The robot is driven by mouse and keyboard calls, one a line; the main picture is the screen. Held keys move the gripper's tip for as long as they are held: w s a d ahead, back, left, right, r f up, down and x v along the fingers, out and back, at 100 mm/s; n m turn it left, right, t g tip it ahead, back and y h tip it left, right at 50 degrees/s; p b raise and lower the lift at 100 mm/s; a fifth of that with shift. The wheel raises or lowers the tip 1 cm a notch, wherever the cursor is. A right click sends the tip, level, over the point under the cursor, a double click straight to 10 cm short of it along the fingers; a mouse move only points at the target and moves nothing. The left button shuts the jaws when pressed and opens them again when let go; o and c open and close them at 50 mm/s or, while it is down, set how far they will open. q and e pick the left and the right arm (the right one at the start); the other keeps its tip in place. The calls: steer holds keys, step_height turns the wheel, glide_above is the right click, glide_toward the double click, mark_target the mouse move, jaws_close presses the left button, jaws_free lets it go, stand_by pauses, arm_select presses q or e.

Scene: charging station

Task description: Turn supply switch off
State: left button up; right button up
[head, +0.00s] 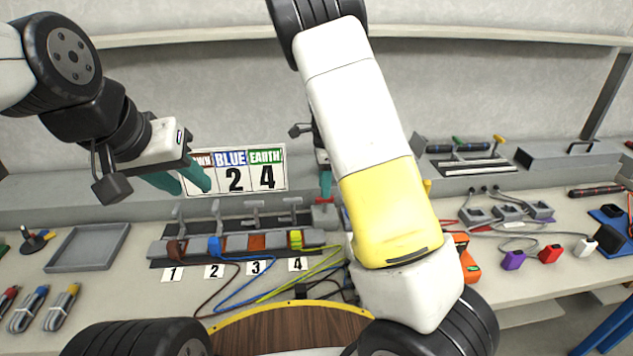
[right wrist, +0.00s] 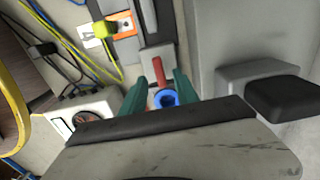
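The supply switch appears to be the grey unit (head: 326,216) with a small red part, at the right end of the terminal row in the head view. In the right wrist view its red lever (right wrist: 157,70) and a round blue part (right wrist: 166,98) show between my right fingers. My right gripper (right wrist: 166,84) looks open, with one teal finger on each side of the lever; contact cannot be told. In the head view my right gripper (head: 325,186) is partly hidden behind my right arm. My left gripper (head: 188,180) is open and empty, in front of the number sign.
The terminal block (head: 270,241) with coloured clips and wires lies left of the switch. A dial meter (right wrist: 86,118) shows in the right wrist view. A sign (head: 236,172) stands behind. A grey tray (head: 88,247) is at left; plugs and sockets are at right.

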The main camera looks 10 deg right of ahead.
steer(key=shift+f, duration=1.6)
jaws_close()
